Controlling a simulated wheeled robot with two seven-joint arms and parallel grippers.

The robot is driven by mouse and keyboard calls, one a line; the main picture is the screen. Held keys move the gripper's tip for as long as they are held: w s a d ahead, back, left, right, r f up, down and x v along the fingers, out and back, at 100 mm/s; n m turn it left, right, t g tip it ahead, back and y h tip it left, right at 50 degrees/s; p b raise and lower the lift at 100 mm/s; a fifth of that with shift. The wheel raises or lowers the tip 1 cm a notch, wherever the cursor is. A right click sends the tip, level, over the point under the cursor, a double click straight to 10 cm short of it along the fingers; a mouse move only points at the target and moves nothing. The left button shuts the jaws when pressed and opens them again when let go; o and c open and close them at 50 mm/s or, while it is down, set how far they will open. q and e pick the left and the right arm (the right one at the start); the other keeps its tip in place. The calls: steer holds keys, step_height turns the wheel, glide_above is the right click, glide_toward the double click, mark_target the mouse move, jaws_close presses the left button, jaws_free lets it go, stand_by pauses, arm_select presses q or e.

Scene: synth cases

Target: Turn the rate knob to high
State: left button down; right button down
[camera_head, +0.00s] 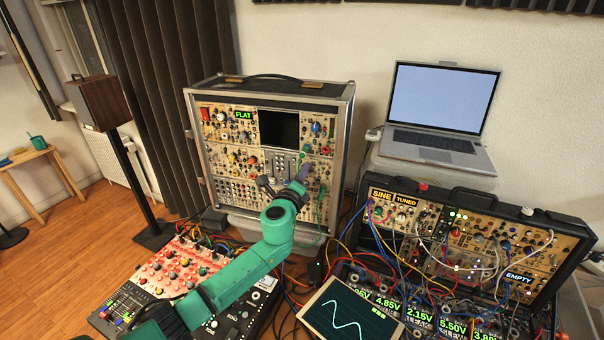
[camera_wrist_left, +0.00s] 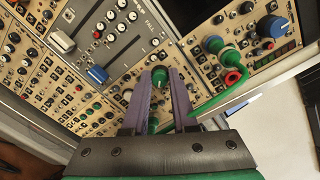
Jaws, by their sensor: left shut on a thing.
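The tall modular synth case (camera_head: 352,110) stands upright behind my left arm, its panel full of knobs and jacks. My left gripper (camera_head: 303,170) reaches the lower right part of that panel, its purple fingers in front of it. In the left wrist view my left gripper (camera_wrist_left: 163,86) has its fingertips on both sides of a small dark green knob (camera_wrist_left: 160,74) and is shut on it. I cannot read a rate label or a high mark, and the knob's pointer is too small to tell. My right gripper is not in view.
A green plug (camera_wrist_left: 214,44) and its green cable run close to the right finger. A tablet (camera_head: 352,312), a second synth case (camera_head: 585,236) and a laptop (camera_head: 437,142) stand at the right.

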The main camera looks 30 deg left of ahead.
arm_select(q)
steer(key=c, duration=0.7)
jaws_free()
steer(key=shift+d+f, duration=0.1)
steer(key=shift+f, duration=0.1)
steer(key=shift+r, duration=0.1)
steer(key=shift+s, duration=0.1)
steer(key=b+v, duration=0.2)
steer(key=v, duration=1.2)
steer(key=shift+s+b, duration=0.25)
steer(key=shift+b, duration=0.1)
